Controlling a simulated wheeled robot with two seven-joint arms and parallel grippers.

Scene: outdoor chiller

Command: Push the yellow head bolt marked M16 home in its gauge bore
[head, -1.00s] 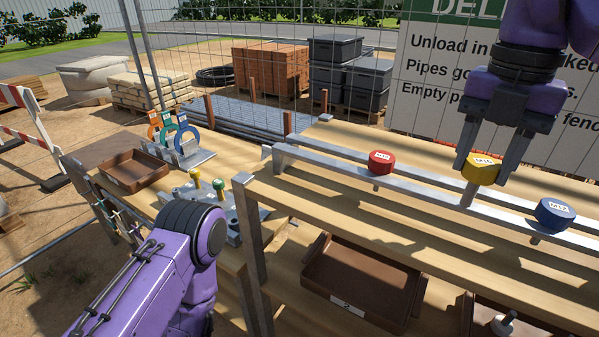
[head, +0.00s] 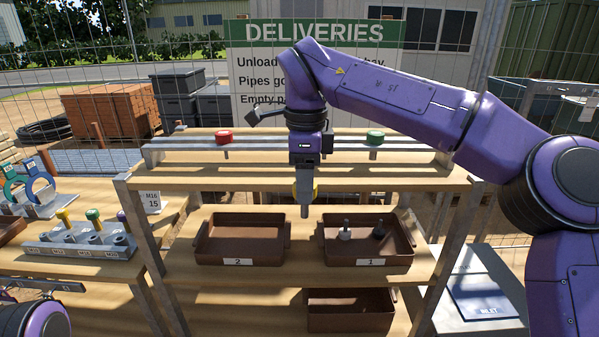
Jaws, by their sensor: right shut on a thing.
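My right gripper (head: 305,188) is shut on the yellow head bolt (head: 297,190). It holds the bolt with the grey shank pointing down, in the air in front of the upper shelf. The fingers cover much of the yellow head, and its marking cannot be read. The grey gauge block (head: 45,250) stands on the left table, well left of the gripper. Its top has several bores, and yellow, green and purple headed pieces stand at its back. My left gripper is out of view; only part of that arm shows at the lower left.
A red head (head: 225,137) and a green head (head: 375,137) sit at the top rail. A card (head: 152,201) reads M16 15. Brown trays 2 (head: 240,216) and 1 (head: 338,262) sit on the shelf. A shelf post (head: 140,230) stands between bolt and block.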

